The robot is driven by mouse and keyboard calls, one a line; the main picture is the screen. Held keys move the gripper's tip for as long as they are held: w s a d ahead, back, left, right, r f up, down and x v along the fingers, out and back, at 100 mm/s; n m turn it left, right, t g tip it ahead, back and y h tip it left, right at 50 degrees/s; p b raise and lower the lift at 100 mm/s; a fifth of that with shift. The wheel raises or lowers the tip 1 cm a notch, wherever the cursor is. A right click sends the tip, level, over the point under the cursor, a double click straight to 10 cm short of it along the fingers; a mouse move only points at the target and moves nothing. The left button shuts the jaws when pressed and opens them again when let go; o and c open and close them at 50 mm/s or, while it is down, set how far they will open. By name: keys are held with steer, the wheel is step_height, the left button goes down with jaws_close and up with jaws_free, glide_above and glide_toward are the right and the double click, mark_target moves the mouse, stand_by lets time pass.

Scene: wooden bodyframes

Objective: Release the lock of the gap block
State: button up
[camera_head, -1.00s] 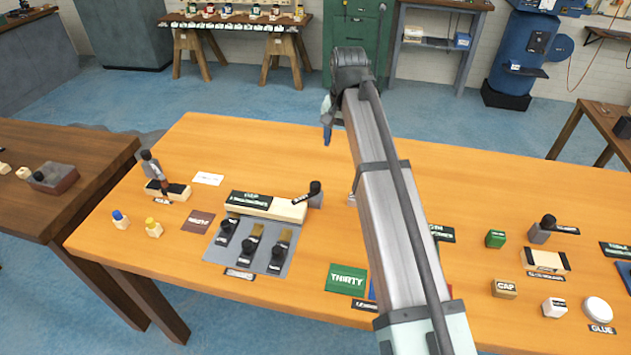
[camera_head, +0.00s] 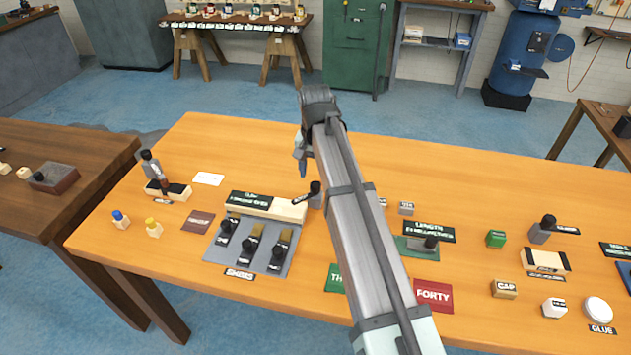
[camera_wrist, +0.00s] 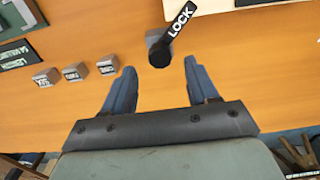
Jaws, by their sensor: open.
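The gap block (camera_head: 289,211) is a long pale wooden block with a dark green label, left of centre on the orange table in the head view. At its right end stands a grey post with a black-topped lock (camera_head: 314,189), its lever pointing left over the block. In the wrist view the lock lever (camera_wrist: 180,19) reads "LOCK", and a corner of the block (camera_wrist: 208,5) shows at the top. My gripper (camera_wrist: 160,68) is open and empty, its blue fingers either side of the black knob's line, the knob just beyond the tips. In the head view my gripper (camera_head: 301,158) is above the table's far side.
A grey plate (camera_head: 222,254) with several black-knobbed sliders lies in front of the block. A small figure on a base (camera_head: 166,187) stands left. Small labelled cubes (camera_wrist: 74,73) lie left in the wrist view. My arm covers part of the table's middle.

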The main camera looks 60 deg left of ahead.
mark_target(316, 184)
steer(key=shift+f, duration=2.15)
jaws_close()
